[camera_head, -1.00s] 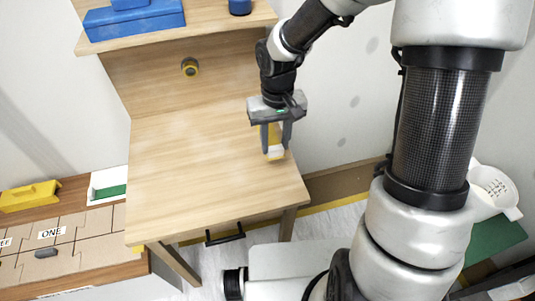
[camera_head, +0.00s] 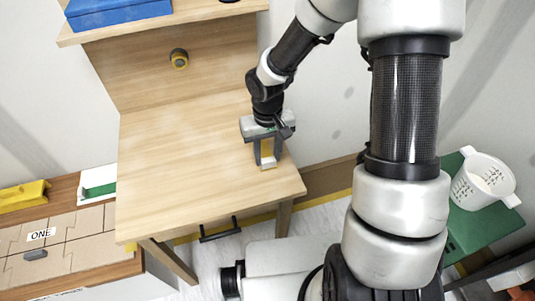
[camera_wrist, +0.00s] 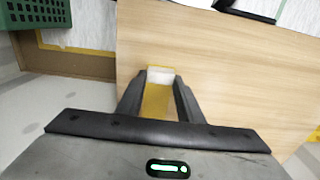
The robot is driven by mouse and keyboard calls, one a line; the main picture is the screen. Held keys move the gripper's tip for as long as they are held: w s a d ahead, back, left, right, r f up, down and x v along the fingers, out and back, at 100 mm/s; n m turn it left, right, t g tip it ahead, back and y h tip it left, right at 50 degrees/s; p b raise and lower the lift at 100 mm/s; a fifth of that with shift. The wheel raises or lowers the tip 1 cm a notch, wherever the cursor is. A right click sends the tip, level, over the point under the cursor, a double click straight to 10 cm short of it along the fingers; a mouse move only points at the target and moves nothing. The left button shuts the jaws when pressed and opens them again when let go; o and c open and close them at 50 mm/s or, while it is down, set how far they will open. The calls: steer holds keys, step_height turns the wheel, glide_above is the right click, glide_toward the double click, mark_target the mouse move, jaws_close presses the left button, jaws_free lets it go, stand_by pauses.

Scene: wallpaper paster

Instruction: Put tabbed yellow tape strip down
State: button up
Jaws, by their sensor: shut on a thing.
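The tabbed yellow tape strip (camera_head: 267,152) is in my gripper (camera_head: 267,160), over the right part of the wooden desk top (camera_head: 165,165). The strip also shows in the wrist view (camera_wrist: 156,103), between the two dark fingers of my gripper (camera_wrist: 159,95). Its pale tab (camera_wrist: 160,75) sticks out past the fingertips, over the wood. The fingers are shut on the strip. In the head view the strip's lower end is at or just above the desk surface; I cannot tell whether it touches.
The desk top is bare left of my gripper. A yellow-and-black round piece (camera_head: 179,59) is on the desk's back panel. A blue box (camera_head: 115,12) sits on the shelf above. A white measuring cup (camera_head: 482,182) stands on a green surface (camera_head: 470,225) at right.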

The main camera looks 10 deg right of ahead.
steer(key=shift+f, duration=0.15)
steer(key=o, duration=1.2)
steer(key=shift+c, duration=0.2)
step_height(320, 180, up, 12)
steer(key=p, duration=0.3)
steer(key=shift+r, duration=0.2)
